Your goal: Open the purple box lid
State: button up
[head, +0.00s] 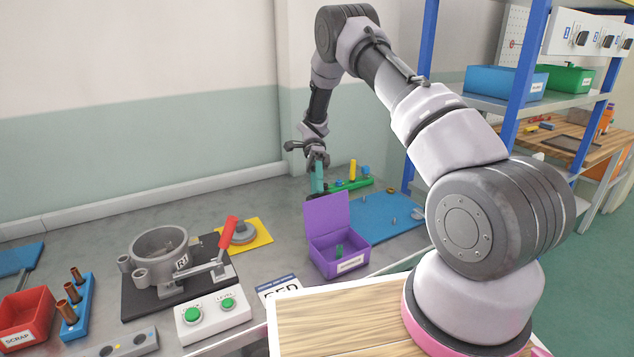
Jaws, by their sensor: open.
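The purple box (340,258) stands on the grey bench with a white label on its front. Its purple lid (328,214) stands raised at the back edge, and the inside shows. A small dark green item (339,251) sits in the box. My gripper (316,190) is just above and behind the lid's top edge, fingers pointing down. It is open, with no object clearly between the fingers. Its fingertips are partly hidden near the lid, and I cannot tell whether they touch it.
A blue mat (385,222) with small parts lies right of the box. A green holder (348,185) with a yellow peg is behind it. A fixture with a red-handled clamp (228,233) stands to the left. Blue shelf posts (420,100) rise at right.

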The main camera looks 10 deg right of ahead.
jog(key=v, duration=1)
jog(key=shift+w, duration=0.2)
jog(key=shift+r, duration=0.1)
jog(key=s+d+r+n+t, duration=0.3)
jog(key=s+r+n+t, duration=0.15)
jog(key=r, duration=0.65)
jog(key=s+d+r+n+t, duration=0.3)
jog(key=s+r, duration=0.3)
jog(key=r, duration=0.5)
jog(key=s+d+r+n+t, duration=0.1)
jog(key=s+r+n+t, duration=0.1)
jog(key=s+t, duration=0.4)
jog(key=s+d+r+n+t, duration=0.1)
jog(key=s+r+n+t, duration=0.2)
jog(key=s, duration=0.9)
jog(key=r+t, duration=0.1)
jog(key=t, duration=0.2)
jog(key=shift+s, duration=0.4)
